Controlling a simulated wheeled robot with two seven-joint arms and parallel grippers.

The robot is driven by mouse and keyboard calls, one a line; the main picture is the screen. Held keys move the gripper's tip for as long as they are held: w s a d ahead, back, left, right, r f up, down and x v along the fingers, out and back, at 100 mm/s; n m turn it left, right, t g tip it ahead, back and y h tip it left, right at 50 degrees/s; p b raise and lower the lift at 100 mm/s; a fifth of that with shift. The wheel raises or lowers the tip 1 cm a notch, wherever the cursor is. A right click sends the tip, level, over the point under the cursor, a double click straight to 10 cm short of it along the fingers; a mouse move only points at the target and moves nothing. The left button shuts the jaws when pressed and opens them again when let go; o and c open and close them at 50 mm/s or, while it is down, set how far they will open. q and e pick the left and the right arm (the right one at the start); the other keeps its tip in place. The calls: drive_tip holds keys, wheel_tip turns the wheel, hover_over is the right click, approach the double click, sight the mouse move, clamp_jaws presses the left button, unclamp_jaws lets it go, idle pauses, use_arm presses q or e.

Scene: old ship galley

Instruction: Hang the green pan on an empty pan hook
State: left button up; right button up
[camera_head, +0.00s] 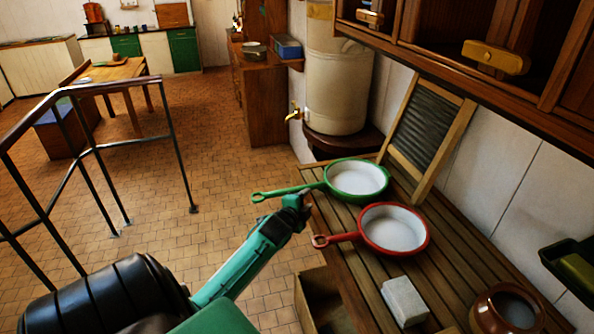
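The green pan (357,179), white inside, is at the back of the slatted wooden counter (455,270). Its handle points left, past the counter's edge. My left gripper (301,196) is right at the middle of this handle, reaching up from below left. Its fingers are small and partly hidden, so I cannot tell whether they are closed on the handle. My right gripper is not in view. No pan hook can be made out in this view.
A red pan (393,229) lies just in front of the green one. A washboard (428,132) leans on the wall behind. A pale block (404,300) and a brown pot (507,309) stand nearer. A shelf (490,75) overhangs the counter. A metal railing (100,150) stands left.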

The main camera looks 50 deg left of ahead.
use_arm(q)
drive_tip(key=b+v, duration=0.1)
drive_tip(key=v, duration=0.5)
drive_tip(key=shift+s, duration=0.15)
